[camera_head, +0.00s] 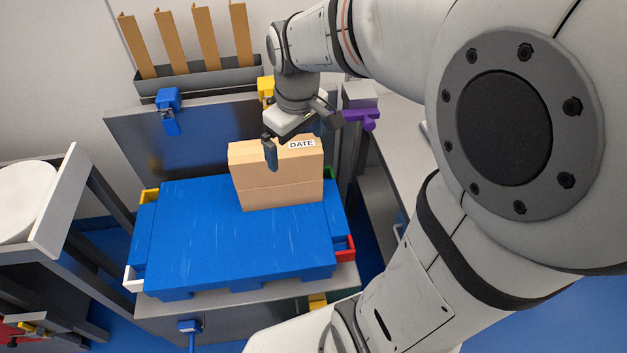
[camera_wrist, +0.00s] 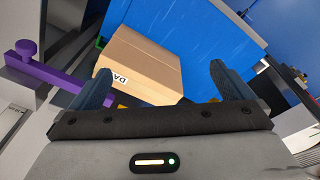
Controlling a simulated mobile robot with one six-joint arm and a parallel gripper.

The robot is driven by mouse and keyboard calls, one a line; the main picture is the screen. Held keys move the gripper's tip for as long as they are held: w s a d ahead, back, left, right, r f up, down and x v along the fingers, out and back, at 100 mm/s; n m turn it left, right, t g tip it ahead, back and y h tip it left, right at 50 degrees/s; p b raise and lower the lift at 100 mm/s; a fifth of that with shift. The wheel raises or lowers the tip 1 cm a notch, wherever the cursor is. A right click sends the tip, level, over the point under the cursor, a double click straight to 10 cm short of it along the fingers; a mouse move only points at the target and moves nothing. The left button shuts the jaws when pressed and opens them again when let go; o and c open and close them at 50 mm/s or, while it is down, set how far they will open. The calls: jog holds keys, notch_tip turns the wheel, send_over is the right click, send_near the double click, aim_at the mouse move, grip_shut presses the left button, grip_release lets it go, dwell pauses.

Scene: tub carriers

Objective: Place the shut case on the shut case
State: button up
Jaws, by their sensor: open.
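A shut cardboard case (camera_head: 275,172) with a "DATE" label stands on the far right part of a blue slab (camera_head: 200,235). A seam or edge line crosses the case; I cannot tell whether it is one case or two stacked. In the wrist view the cardboard case (camera_wrist: 145,60) shows ahead of and between the fingers, its label partly cut off. My gripper (camera_head: 298,140) is open and empty above the far edge of the case. One finger overlaps the case in the head view; contact cannot be told. The open fingers also show in the wrist view (camera_wrist: 160,85).
The slab lies over a grey metal body with an upright panel (camera_head: 205,140) behind it, carrying a blue latch (camera_head: 168,100). A purple clamp-like part (camera_head: 362,117) is right of my gripper. A framed stand (camera_head: 70,205) is at left. The slab's left and front are clear.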

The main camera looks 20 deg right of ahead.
jog(key=s+f+m, duration=0.1)
jog(key=s+m, duration=0.4)
jog(key=s, duration=0.5)
jog(key=shift+f+t, duration=0.2)
jog(key=shift+t, duration=0.1)
jog(key=shift+s+a, duration=0.1)
